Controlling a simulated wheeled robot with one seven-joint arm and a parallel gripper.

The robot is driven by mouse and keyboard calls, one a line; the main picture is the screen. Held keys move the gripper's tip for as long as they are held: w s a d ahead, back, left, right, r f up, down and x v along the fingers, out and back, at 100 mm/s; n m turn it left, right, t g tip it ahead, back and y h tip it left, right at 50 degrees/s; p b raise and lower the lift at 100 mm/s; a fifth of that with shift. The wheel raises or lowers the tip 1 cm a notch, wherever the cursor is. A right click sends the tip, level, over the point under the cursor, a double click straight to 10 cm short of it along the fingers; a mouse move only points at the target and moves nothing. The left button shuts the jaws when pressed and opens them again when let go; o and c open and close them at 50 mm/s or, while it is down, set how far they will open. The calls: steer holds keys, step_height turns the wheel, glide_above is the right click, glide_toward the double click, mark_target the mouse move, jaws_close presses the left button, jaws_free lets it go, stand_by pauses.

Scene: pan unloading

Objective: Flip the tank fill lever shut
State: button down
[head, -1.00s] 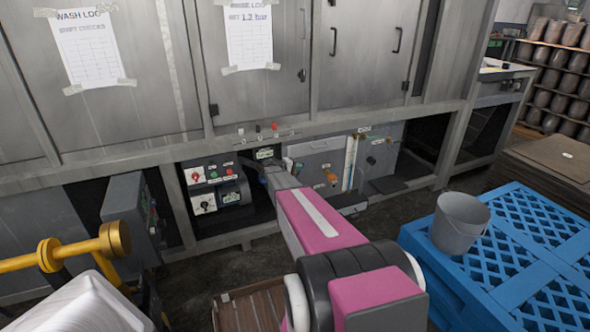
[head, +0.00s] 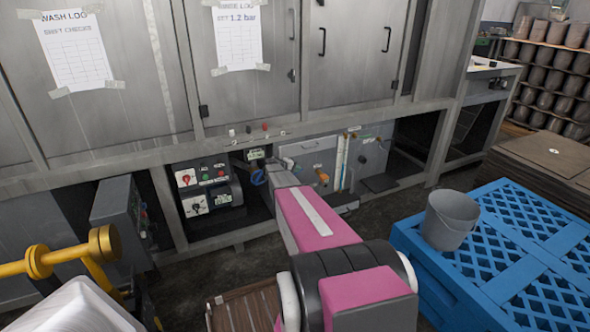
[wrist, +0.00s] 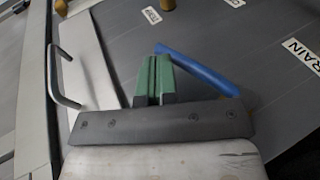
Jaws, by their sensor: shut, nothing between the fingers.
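A blue lever handle (wrist: 205,72) lies slanted across the grey panel in the wrist view, from upper left to lower right. I take it for the tank fill lever, though its own label is not clearly readable. My gripper (wrist: 153,78) has green fingers, shut and empty, over the left part of the blue handle. I cannot tell whether they touch it. In the head view a small blue part (head: 258,178) shows just left of my arm's far end, and my fingertips are hidden there.
The washer's control box (head: 205,188) stands left of my arm. A blue pallet stack (head: 500,270) with a grey bucket (head: 450,220) is at right. A yellow bar (head: 70,258) is at left.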

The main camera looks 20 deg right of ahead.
steer(key=shift+d+f+y, duration=0.3)
steer(key=shift+d+y, duration=0.1)
steer(key=shift+d, duration=0.05)
steer(key=shift+d+f+y, duration=0.35)
steer(key=shift+f+y, duration=0.2)
steer(key=shift+y, duration=0.45)
steer(key=shift+d+f, duration=0.15)
steer(key=shift+f, duration=0.35)
steer(key=s+r, duration=0.3)
steer(key=r, duration=1)
steer(key=shift+r, duration=0.35)
steer(key=s+a+f+g+y, duration=0.1)
steer(key=s+a+f+y, duration=0.1)
steer(key=s+a, duration=0.8)
steer(key=s+a+f+m+g+y, duration=0.1)
steer(key=s+a+y, duration=0.3)
steer(key=s+a, duration=0.7)
steer(key=s+a+f+m+g+y, duration=0.1)
steer(key=s+a+f+y, duration=0.2)
steer(key=s+a, duration=0.8)
steer(key=shift+s+a+g+y, duration=0.15)
steer(key=shift+s+g+y, duration=0.25)
steer(key=shift+s, duration=0.8)
